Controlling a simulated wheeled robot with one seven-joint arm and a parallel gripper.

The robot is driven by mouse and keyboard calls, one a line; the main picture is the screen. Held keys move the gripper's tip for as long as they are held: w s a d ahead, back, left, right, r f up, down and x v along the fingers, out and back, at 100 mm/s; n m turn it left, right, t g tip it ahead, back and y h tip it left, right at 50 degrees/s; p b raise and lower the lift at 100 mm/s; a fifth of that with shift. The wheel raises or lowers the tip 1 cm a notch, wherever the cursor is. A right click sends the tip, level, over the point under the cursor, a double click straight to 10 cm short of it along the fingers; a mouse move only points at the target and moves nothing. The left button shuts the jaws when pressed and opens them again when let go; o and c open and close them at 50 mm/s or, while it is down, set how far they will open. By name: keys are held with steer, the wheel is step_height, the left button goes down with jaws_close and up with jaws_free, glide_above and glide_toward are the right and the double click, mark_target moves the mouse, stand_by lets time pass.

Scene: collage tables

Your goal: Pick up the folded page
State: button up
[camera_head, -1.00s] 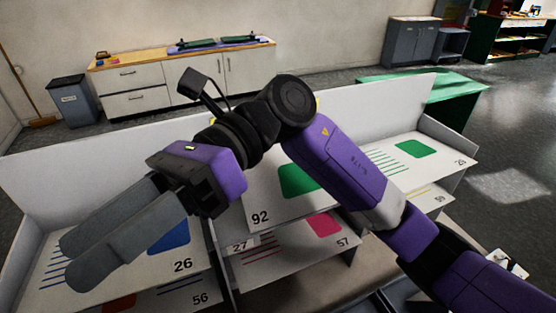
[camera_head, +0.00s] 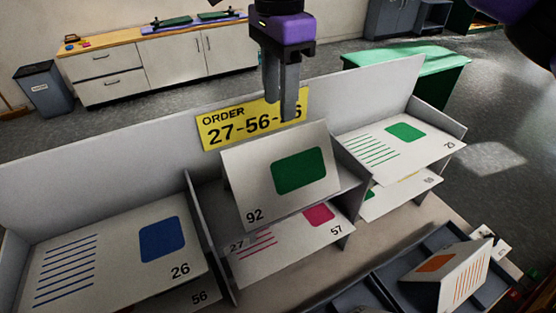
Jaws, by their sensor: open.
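The page numbered 92, with a green block (camera_head: 244,190), sits in the middle bay of the sorter, its face sloping up toward the back. I cannot tell whether it is folded. A white page with an orange block and orange stripes (camera_head: 465,274) stands bent like a tent at the lower right, by the dark tray. My gripper (camera_head: 280,108) points down, open and empty, in the picture above page 92's upper edge. Its fingers overlap the yellow order sign and hide part of its last number. The gap between the fingers and page 92 is hard to judge.
The yellow order sign (camera_head: 217,141) is on the sorter's back panel. Page 26 (camera_head: 115,262) lies at left, page 57 (camera_head: 284,252) below page 92, page 25 (camera_head: 432,148) at right. Grey dividers (camera_head: 207,232) separate the bays. A dark tray (camera_head: 412,284) is at lower right.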

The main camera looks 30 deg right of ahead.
mark_target(277, 135)
steer(key=shift+s+a+f+p, duration=0.15)
steer(key=shift+f+p, duration=0.4)
steer(key=shift+f, duration=1.2)
steer(key=shift+a+f+p, duration=0.2)
steer(key=shift+f+p, duration=0.3)
steer(key=shift+f, duration=1.2)
jaws_close()
